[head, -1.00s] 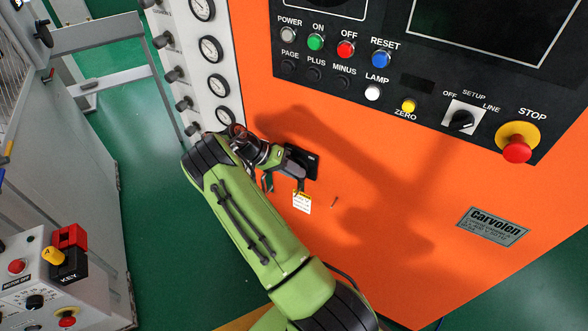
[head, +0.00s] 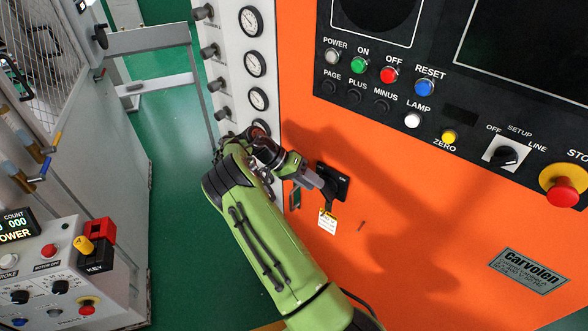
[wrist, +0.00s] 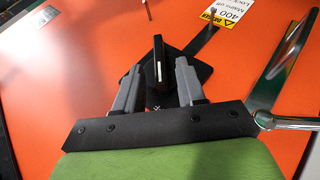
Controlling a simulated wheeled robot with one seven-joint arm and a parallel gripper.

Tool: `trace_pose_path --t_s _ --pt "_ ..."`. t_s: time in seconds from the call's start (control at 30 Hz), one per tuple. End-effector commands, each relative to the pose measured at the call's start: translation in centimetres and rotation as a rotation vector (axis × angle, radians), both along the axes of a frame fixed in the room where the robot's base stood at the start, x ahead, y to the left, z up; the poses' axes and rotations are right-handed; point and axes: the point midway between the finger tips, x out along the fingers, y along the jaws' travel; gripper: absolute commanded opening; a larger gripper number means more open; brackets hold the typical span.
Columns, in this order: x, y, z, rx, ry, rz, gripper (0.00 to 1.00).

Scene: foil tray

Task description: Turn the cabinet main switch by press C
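The cabinet main switch (head: 334,181) is a black rotary switch on the orange cabinet front (head: 400,245). In the wrist view the switch's upright handle (wrist: 159,58) stands in front of a black, tilted square plate (wrist: 200,72). My gripper (wrist: 158,72) is open, with its two grey fingers apart, one on each side of the handle. I see gaps between the fingers and the handle. In the head view my gripper (head: 312,178) is at the switch's left side and hides part of it.
A yellow and white tag (head: 327,222) hangs below the switch. A bare metal lever (wrist: 280,65) shows right of my gripper in the wrist view. Gauges and knobs line the white panel (head: 232,70) at left. Buttons and a red stop knob (head: 562,191) sit above right.

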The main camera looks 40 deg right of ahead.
Motion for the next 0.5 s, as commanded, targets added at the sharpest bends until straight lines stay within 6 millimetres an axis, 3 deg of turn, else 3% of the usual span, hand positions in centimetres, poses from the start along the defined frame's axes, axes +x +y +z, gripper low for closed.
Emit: trace_pose_path --t_s 0.3,0.5 --pt "4.6 4.7 5.6 -0.003 -0.001 0.007 0.39" --pt "5.5 5.8 6.8 -0.001 0.001 0.0 0.39"
